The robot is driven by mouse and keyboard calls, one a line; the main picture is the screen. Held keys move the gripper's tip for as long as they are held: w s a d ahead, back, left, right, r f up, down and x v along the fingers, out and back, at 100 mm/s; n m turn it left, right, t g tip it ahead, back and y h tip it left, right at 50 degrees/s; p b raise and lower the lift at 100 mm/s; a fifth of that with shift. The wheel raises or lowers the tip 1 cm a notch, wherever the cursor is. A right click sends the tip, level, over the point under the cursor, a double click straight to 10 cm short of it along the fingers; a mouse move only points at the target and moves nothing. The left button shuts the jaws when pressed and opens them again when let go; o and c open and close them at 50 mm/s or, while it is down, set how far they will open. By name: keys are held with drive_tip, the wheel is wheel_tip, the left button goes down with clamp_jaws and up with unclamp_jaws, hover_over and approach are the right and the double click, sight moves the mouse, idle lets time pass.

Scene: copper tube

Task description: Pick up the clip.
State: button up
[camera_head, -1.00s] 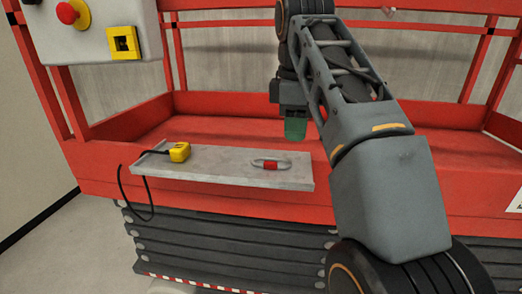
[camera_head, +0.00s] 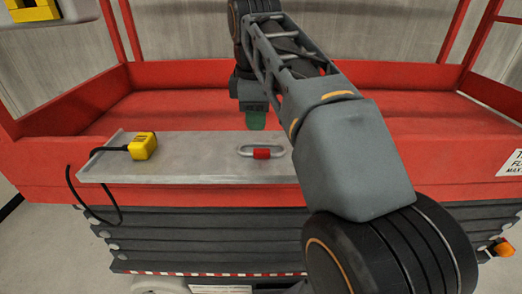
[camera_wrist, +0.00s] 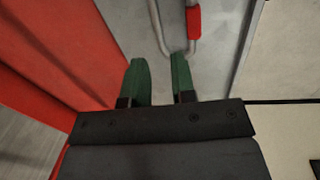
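The clip (camera_head: 245,151) is a metal oblong link with a red sleeve, lying flat on the grey shelf (camera_head: 195,158) toward its right side. My gripper (camera_head: 256,121) has green fingers pointing down, just beyond the clip in the head view. In the wrist view, the fingers of my gripper (camera_wrist: 161,62) are apart with nothing between them. The clip (camera_wrist: 159,28) shows at the top edge of that view, partly cut off. Its rounded end appears just ahead of the right fingertip. I cannot tell the height of the fingertips above the shelf.
A yellow box (camera_head: 143,146) with a black cable (camera_head: 72,187) sits at the shelf's left. Red platform rails (camera_head: 215,76) stand behind the shelf. The shelf is bare between box and clip. My arm covers the shelf's right end.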

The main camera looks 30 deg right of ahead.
sight(258, 142)
drive_tip(key=shift+w+d+f+p, duration=0.15)
drive_tip(key=shift+f+p, duration=0.1)
drive_tip(key=shift+f, duration=1.2)
drive_tip(key=shift+w+d+f+p, duration=0.15)
drive_tip(key=shift+f+p, duration=0.1)
drive_tip(key=shift+f, duration=1.15)
clamp_jaws()
